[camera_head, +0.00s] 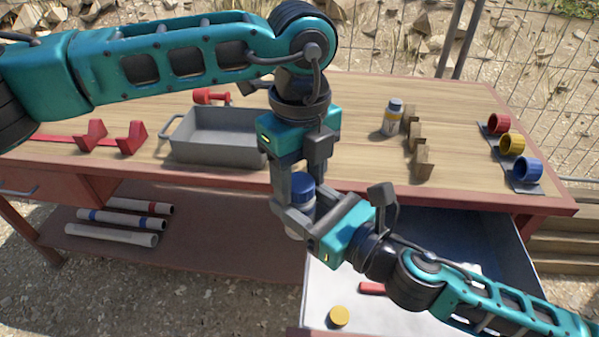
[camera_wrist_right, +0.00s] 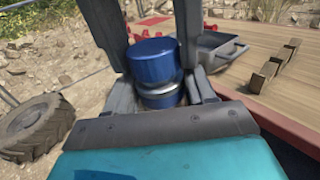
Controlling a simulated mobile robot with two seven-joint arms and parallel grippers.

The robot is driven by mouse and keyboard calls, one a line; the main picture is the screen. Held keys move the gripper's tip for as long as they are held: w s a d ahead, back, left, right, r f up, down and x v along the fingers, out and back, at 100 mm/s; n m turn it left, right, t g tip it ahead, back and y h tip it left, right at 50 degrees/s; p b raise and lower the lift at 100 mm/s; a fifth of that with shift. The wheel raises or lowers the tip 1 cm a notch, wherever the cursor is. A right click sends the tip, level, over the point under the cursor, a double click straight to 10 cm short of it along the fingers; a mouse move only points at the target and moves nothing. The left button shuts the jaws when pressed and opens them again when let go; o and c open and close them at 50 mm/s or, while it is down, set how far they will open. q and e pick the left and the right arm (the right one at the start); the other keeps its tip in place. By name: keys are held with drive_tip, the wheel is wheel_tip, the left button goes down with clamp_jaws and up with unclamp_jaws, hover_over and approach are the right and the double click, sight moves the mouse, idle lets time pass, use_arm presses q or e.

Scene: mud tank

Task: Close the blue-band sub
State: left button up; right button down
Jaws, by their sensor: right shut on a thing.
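The blue-band sub (camera_wrist_right: 160,95) is a small pale cylinder with a blue band. It stands roughly upright in my right gripper (camera_head: 297,212), which is shut on its body. A blue cap (camera_head: 302,187) is at its top and also shows in the right wrist view (camera_wrist_right: 152,58). A silvery ring shows between cap and band; I cannot tell whether the cap is seated. My left gripper (camera_head: 300,180) comes down from above with its fingers on both sides of the cap, shut on it. The fingers hide part of the sub.
A grey tray (camera_head: 215,150) stands on the bench behind. Red, yellow and blue rings (camera_head: 512,143) sit at the right. An open drawer (camera_head: 325,290) below holds a yellow cap (camera_head: 339,316).

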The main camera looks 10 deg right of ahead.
use_arm(q)
drive_tip(key=c, duration=0.8)
drive_tip(key=m, duration=0.6)
drive_tip(key=shift+m, duration=0.4)
drive_tip(key=m, duration=0.5)
drive_tip(key=shift+m, duration=0.3)
drive_tip(key=m, duration=0.3)
drive_tip(key=shift+m, duration=0.3)
drive_tip(key=m, duration=0.3)
drive_tip(key=shift+m, duration=0.4)
drive_tip(key=m, duration=0.6)
drive_tip(key=o, duration=1.2)
